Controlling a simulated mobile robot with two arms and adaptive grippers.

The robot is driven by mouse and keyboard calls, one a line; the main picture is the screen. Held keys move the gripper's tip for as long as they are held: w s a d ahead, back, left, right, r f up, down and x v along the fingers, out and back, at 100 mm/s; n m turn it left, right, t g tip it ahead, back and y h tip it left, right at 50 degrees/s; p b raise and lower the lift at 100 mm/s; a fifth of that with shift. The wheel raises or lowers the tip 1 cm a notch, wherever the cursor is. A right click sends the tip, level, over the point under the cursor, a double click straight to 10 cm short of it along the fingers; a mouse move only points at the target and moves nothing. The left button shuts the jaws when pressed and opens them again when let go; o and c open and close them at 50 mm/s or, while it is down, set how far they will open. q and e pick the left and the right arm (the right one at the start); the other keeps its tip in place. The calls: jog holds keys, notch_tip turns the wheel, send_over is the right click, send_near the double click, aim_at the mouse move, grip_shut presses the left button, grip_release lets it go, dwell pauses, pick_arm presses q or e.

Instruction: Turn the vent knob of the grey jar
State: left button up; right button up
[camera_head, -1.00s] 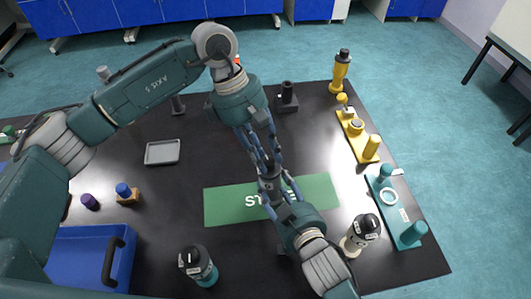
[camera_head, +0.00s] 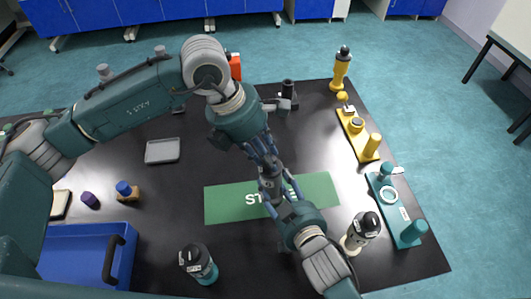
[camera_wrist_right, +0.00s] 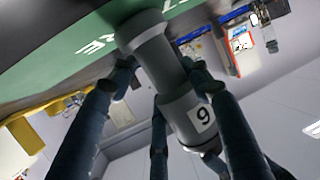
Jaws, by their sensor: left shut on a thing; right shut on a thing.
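The grey jar (camera_head: 268,184) is held between my two grippers above the green mat (camera_head: 225,205) in the head view. My left gripper (camera_head: 267,161) comes from above and is shut on the jar's upper end. The vent knob is hidden by its fingers. My right gripper (camera_head: 280,197) comes from the lower right and is shut around the jar's body. The right wrist view shows the jar (camera_wrist_right: 175,85) as a grey cylinder with a white number label, between dark blue fingers.
A blue bin (camera_head: 70,253) with a black handle stands at the lower left. A teal bottle (camera_head: 198,264) and a white bottle (camera_head: 360,233) stand near the front. Yellow (camera_head: 358,136) and teal (camera_head: 396,210) stands line the right edge. A grey tray (camera_head: 162,151) lies left.

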pick_arm(q)
jog(key=n, duration=0.2)
jog(key=n+t+y, duration=0.1)
jog(key=n, duration=0.2)
jog(key=shift+w+d+r+n, duration=0.15)
jog(key=shift+d+r+n, duration=0.05)
jog(key=shift+n, duration=0.1)
grip_shut()
jog(key=o, duration=1.1)
grip_release()
jog(key=shift+o, duration=0.2)
jog(key=shift+a, duration=0.1)
jog(key=shift+f, duration=0.1)
jog(key=v, duration=1.2)
jog(key=shift+s, duration=0.25)
